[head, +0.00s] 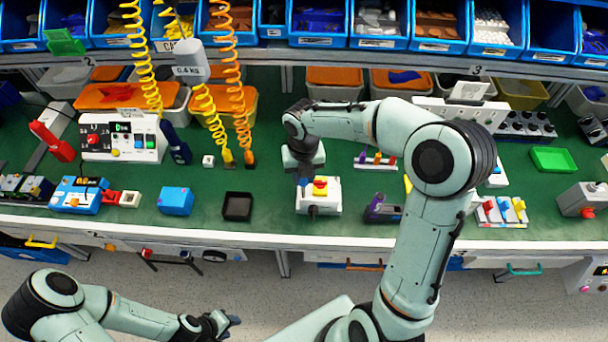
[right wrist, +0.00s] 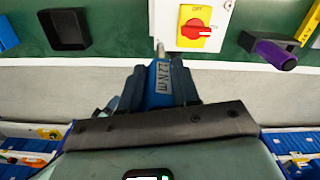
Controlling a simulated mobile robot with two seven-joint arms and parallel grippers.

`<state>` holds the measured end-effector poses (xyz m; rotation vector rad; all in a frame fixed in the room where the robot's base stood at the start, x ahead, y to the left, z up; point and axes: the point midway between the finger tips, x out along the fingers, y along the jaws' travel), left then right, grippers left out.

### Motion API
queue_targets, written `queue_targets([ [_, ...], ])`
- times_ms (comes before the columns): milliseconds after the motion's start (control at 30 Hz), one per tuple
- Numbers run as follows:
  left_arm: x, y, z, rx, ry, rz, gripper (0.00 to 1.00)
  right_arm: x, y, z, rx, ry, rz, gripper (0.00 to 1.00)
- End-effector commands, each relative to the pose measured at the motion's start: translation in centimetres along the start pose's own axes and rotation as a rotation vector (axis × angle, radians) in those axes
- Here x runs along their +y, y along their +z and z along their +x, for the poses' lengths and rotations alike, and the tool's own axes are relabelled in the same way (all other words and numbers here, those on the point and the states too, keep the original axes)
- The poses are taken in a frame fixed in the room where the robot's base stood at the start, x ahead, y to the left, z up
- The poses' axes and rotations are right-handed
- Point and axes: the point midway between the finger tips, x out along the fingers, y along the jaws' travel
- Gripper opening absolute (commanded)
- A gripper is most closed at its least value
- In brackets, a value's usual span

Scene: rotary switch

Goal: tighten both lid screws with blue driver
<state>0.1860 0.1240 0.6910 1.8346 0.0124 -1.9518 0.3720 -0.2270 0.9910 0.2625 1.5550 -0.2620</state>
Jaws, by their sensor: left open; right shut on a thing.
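A white switch box (head: 331,196) with a yellow plate and red rotary knob stands near the bench's front edge. In the right wrist view the box (right wrist: 218,44) shows an "OFF" mark and the knob (right wrist: 195,29). My right gripper (right wrist: 158,88) is shut on the blue driver (right wrist: 163,78), which also shows in the head view (head: 303,182). Its metal tip (right wrist: 160,49) appears over the box's left edge; I cannot tell whether it touches. The lid screws are too small to make out clearly. My left gripper (head: 228,322) is open and empty, in front of the bench.
A black square tray (head: 238,206) and a blue box (head: 176,201) lie left of the switch box. A purple and black tool holder (head: 383,210) stands to its right. Coiled yellow and orange hoses (head: 240,135) hang at the back left. The green bench is crowded.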

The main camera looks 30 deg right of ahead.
Motion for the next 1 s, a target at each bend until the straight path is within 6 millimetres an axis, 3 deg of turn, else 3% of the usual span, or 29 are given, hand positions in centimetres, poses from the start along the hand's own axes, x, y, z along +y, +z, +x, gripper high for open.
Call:
queue_targets([
  [867,-0.30,0.47,0.38,-0.006,-0.002,-0.002,0.43,-0.05,-0.07,0.89,0.000,-0.001,0.002,0.00],
  [1000,-0.40,0.62,0.51,-0.007,-0.003,-0.003,0.43,-0.04,-0.07,0.87,0.000,-0.001,0.067,0.00],
])
